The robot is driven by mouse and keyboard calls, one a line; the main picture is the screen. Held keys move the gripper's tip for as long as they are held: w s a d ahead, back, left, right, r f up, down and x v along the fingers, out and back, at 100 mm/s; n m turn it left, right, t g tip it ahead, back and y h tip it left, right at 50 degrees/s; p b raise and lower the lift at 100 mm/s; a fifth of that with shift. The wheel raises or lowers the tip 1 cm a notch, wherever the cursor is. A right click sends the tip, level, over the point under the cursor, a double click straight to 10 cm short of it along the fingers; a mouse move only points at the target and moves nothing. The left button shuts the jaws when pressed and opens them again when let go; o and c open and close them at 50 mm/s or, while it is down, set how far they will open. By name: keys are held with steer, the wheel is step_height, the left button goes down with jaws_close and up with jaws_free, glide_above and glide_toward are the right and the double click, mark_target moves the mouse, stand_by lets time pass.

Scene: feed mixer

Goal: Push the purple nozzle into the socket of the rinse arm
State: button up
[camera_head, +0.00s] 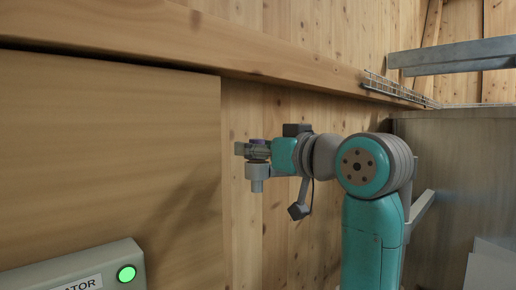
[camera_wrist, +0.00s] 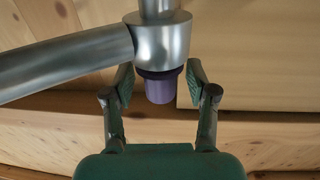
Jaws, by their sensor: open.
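The purple nozzle (camera_wrist: 160,87) stands at the mouth of the grey metal socket (camera_wrist: 161,42) of the rinse arm (camera_wrist: 65,62), lined up with it, with a dark ring between them. How deep it sits is not clear. My gripper (camera_wrist: 160,80) is open, one finger on each side of the nozzle, with a gap showing on both sides.
A wooden panel (camera_head: 110,160) fills the left, with a control box (camera_head: 75,273) bearing a lit green button (camera_head: 126,273) below it. A wooden beam (camera_head: 200,45) runs along the wall behind. A grey metal tank wall (camera_head: 455,170) stands right of my arm.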

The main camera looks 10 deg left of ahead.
steer(key=v, duration=0.7)
steer(key=shift+s+d, duration=0.15)
steer(key=shift+d, duration=0.05)
